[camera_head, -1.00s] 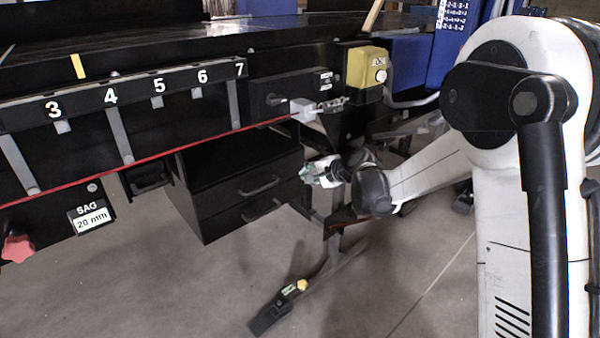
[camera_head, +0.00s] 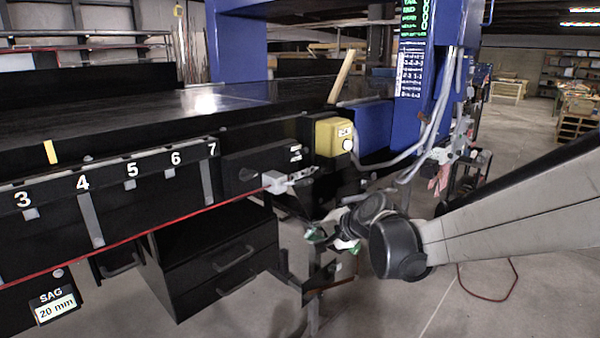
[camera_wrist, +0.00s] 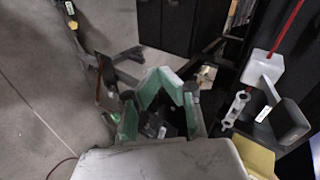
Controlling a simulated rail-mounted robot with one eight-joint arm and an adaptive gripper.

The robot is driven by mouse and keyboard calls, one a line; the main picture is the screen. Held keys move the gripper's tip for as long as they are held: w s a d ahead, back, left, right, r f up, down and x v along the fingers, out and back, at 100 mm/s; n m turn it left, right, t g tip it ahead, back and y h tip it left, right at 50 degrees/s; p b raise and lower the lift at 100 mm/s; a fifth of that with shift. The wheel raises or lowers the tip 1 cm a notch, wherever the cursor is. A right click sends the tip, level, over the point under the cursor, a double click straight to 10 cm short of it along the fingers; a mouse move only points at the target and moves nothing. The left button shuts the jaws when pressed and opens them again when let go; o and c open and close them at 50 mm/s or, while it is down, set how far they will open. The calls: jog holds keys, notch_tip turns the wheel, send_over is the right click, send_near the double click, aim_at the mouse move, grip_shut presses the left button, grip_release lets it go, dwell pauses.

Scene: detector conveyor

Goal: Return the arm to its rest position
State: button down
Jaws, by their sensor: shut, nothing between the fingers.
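My gripper (camera_head: 332,236), with pale green and white fingers, is in the middle of the head view, below and to the right of the end of the red cord. It is shut and empty. In the wrist view its green fingers (camera_wrist: 162,88) are above the pale casing at the bottom edge. My white arm link reaches in from the right of the head view, and my dark wrist joint partly hides the stand behind it. No contact between my gripper and the conveyor can be seen.
The conveyor (camera_head: 130,118) fills the left, with a yellow switch box (camera_head: 333,136) and a red cord (camera_head: 150,230) ending at a white block (camera_head: 274,182). Black drawers (camera_head: 215,262) hang below. A blue post (camera_head: 428,75) stands behind. Open floor (camera_head: 500,290) lies at lower right.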

jog(key=s+d+r+n+h+p, duration=0.1)
jog(key=s+d, duration=0.4)
jog(key=s, duration=0.5)
jog(key=s+d+r+n+h+p, duration=0.2)
jog(key=s+d, duration=0.4)
jog(key=s, duration=0.5)
jog(key=s+d+r+n+g+h+p, duration=0.1)
jog(key=s+d+r+n+h+p, duration=0.1)
jog(key=s, duration=0.9)
jog(key=d+r+n+h, duration=0.1)
jog(key=d+r+h, duration=0.1)
jog(key=d, duration=0.1)
jog(key=shift+d+n, duration=0.4)
